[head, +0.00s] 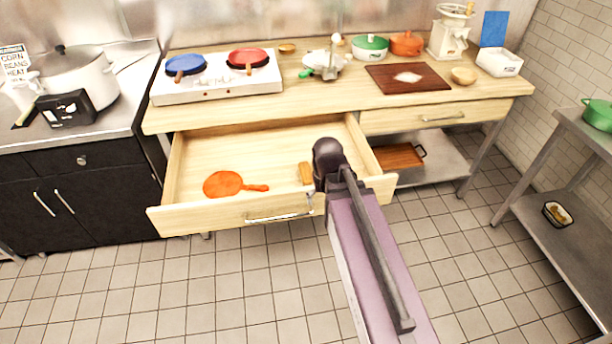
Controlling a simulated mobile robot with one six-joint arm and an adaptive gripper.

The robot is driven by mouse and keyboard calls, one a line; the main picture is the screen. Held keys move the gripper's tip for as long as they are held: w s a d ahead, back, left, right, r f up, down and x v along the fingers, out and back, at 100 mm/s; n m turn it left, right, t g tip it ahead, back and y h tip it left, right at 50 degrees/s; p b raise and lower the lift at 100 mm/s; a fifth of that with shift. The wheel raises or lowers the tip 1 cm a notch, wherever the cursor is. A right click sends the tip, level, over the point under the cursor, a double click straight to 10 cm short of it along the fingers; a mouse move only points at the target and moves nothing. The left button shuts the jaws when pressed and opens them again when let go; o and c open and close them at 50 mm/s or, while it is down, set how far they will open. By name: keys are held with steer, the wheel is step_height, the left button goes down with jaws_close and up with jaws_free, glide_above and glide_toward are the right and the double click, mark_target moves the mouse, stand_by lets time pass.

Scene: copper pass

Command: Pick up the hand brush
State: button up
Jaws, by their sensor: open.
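A small tan-brown block-like thing (305,172), which may be the hand brush, lies in the open wooden drawer (230,149), right of its middle. Its right end meets the outline of my arm, so part of it may be hidden, and I cannot make out bristles. My arm reaches up from the bottom of the head view, and its dark rounded joint is over the right part of the drawer. My gripper's fingers do not show; they seem hidden behind the arm. I cannot see any contact with the tan-brown thing.
An orange pan-shaped thing (223,184) lies left in the drawer. The drawer front (240,214) sticks out above the tiled floor. The worktop above carries a white two-burner stove (215,88), a dark red board (407,77) and pots. A steel shelf stands at right.

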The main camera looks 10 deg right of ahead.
mark_target(306, 171)
steer(key=w+f+t+b, duration=0.3)
steer(key=w, duration=2)
steer(key=shift+a, duration=0.15)
steer(key=shift+b, duration=0.35)
steer(key=b+x, duration=0.8)
steer(key=shift+w+f, duration=0.15)
steer(key=shift+f, duration=0.05)
steer(key=shift+f, duration=0.1)
steer(key=shift+b+x, duration=2.5)
steer(key=shift+x, duration=0.05)
steer(key=shift+f, duration=0.25)
steer(key=shift+c, duration=0.2)
